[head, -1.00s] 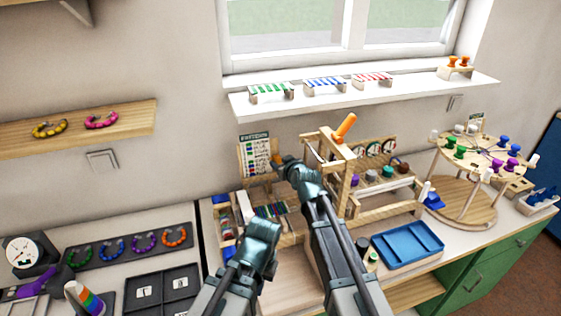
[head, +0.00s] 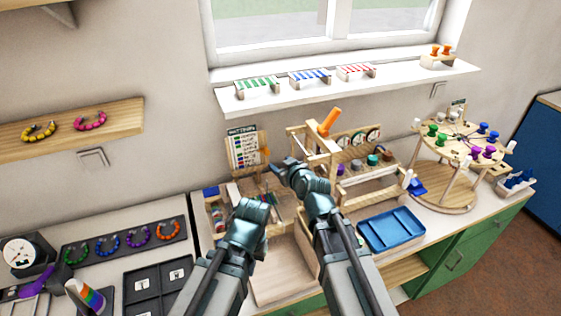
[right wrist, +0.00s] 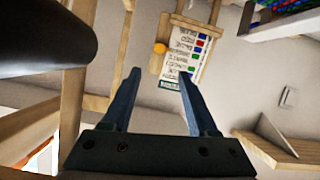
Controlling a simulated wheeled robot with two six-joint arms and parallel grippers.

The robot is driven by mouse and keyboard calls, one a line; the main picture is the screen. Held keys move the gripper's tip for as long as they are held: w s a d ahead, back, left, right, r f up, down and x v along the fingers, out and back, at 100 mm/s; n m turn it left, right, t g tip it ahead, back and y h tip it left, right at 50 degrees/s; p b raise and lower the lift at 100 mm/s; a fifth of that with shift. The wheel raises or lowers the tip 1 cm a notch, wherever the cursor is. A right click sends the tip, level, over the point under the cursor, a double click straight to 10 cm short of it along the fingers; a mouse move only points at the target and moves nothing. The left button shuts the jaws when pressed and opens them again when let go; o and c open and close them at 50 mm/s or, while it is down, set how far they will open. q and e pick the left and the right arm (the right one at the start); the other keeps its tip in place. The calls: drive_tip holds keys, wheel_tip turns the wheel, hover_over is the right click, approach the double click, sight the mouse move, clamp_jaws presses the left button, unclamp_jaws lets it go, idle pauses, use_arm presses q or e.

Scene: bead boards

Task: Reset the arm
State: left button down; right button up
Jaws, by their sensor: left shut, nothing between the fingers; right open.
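My left gripper (head: 255,211) is the lower one in the head view, in front of the bead rack and above the pale wooden tray. It is shut with nothing visible in it. My right gripper (head: 284,166) is up and to its right, in front of the wooden frame with the orange handle. In the right wrist view its two fingers (right wrist: 160,100) stand wide apart with nothing between them. The pattern chart (right wrist: 185,55) shows beyond the fingertips, and also in the head view (head: 243,148). Both forearms hide part of the worktop.
The wooden frame (head: 318,148) stands close to my right gripper. A blue tray (head: 390,229) and a round peg stand (head: 450,200) are to the right. A dark bead board (head: 122,242) lies at left. Striped boards stand on the windowsill (head: 400,80).

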drive_tip(key=s+a+f+g+h, duration=0.1)
drive_tip(key=s+a+f+g, duration=0.2)
drive_tip(key=s+f+g, duration=0.65)
drive_tip(key=s+d+f+g+h, duration=0.2)
drive_tip(key=s, duration=0.6)
drive_tip(key=s+d+f+m+g+h, duration=0.1)
drive_tip(key=s+d+f+g+h, duration=0.1)
drive_tip(key=s, duration=0.7)
drive_tip(key=shift+s+d+m+h, duration=0.15)
drive_tip(key=shift+d+m+h, duration=0.15)
drive_tip(key=shift+d, duration=0.2)
